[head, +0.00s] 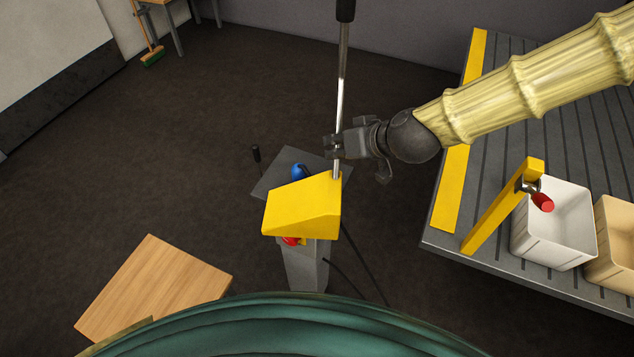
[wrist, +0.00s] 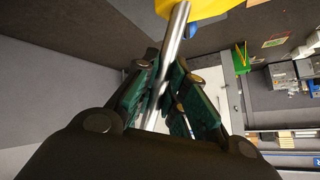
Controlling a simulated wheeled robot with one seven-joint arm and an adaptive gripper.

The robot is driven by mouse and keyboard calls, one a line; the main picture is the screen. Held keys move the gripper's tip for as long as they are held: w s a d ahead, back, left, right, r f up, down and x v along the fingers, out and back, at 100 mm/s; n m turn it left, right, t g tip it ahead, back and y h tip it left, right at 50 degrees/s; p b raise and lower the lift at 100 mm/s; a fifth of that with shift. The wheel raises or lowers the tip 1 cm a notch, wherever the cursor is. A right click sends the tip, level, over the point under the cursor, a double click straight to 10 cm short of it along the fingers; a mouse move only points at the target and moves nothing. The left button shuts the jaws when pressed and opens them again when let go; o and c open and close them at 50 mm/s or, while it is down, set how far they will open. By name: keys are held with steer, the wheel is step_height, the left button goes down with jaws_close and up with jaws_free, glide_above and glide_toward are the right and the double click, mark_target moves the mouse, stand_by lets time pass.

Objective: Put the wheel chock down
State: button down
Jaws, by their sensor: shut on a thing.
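The wheel chock is a yellow wedge (head: 303,207) on a long silver rod (head: 343,75) with a black grip (head: 345,10) at the top. My gripper (head: 335,147) is shut on the rod, a short way above the wedge. In the wrist view my gripper (wrist: 165,82) has its two green-padded fingers on either side of the rod (wrist: 176,35), and part of the yellow wedge (wrist: 200,8) shows at the top edge. In the head view the wedge overlaps a grey post (head: 305,267); I cannot tell whether they touch.
A grey plate (head: 270,180) with a blue knob (head: 298,171) lies behind the wedge. A ribbed grey deck (head: 500,140) with a yellow edge strip (head: 456,175) is at right, bearing a white bin (head: 580,256). A wooden block (head: 155,290) is at lower left.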

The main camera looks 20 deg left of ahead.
steer(key=shift+r, duration=0.2)
steer(key=shift+r+b, duration=0.75)
steer(key=shift+r, duration=0.85)
steer(key=s+d+r+b, duration=0.1)
steer(key=s+d+b, duration=0.9)
steer(key=b, duration=0.5)
steer(key=shift+s+d+r, duration=0.15)
steer(key=shift+s+d, duration=0.1)
steer(key=shift+d, duration=0.7)
steer(key=shift+s+r, duration=0.1)
steer(key=shift+s, duration=0.1)
